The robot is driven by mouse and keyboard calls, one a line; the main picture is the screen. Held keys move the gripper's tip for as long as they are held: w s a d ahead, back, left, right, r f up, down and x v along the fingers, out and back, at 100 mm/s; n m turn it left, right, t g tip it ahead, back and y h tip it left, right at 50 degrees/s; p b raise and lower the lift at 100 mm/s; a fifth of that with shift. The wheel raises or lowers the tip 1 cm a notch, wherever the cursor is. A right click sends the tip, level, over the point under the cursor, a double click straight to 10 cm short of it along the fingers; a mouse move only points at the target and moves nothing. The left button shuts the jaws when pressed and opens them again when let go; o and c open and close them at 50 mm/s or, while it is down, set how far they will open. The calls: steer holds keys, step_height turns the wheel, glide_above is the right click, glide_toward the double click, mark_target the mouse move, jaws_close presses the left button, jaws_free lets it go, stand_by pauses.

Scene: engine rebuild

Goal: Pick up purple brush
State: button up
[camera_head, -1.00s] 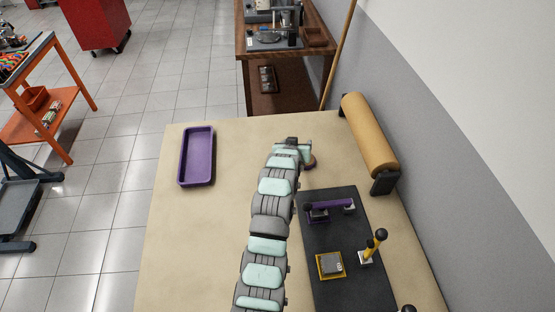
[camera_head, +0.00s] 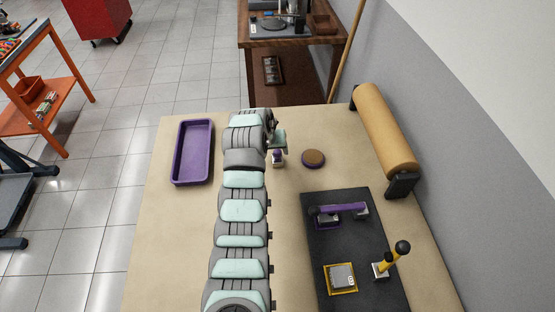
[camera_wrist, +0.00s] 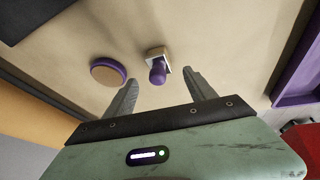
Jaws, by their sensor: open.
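A small upright tool with a purple knob handle and a pale square base (camera_wrist: 157,66) stands on the table. It looks like the purple brush, though its bristles cannot be made out. In the head view the brush (camera_head: 277,159) is beside my gripper (camera_head: 277,145), partly covered by it. In the wrist view my gripper (camera_wrist: 160,78) is open and empty, with the brush just beyond and between its fingertips, apart from both. A purple-rimmed round disc with a brown top (camera_wrist: 107,71) lies beside it; the disc also shows in the head view (camera_head: 313,158).
A purple tray (camera_head: 178,155) lies at the table's left.

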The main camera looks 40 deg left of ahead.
mark_target(275, 152)
steer(key=shift+b+x, duration=0.4)
steer(key=shift+x, duration=1.8)
steer(key=shift+w+a+f, duration=0.1)
steer(key=shift+w+a, duration=0.15)
steer(key=shift+w, duration=0.05)
steer(key=shift+w+f, duration=0.15)
steer(key=shift+f, duration=0.3)
jaws_close()
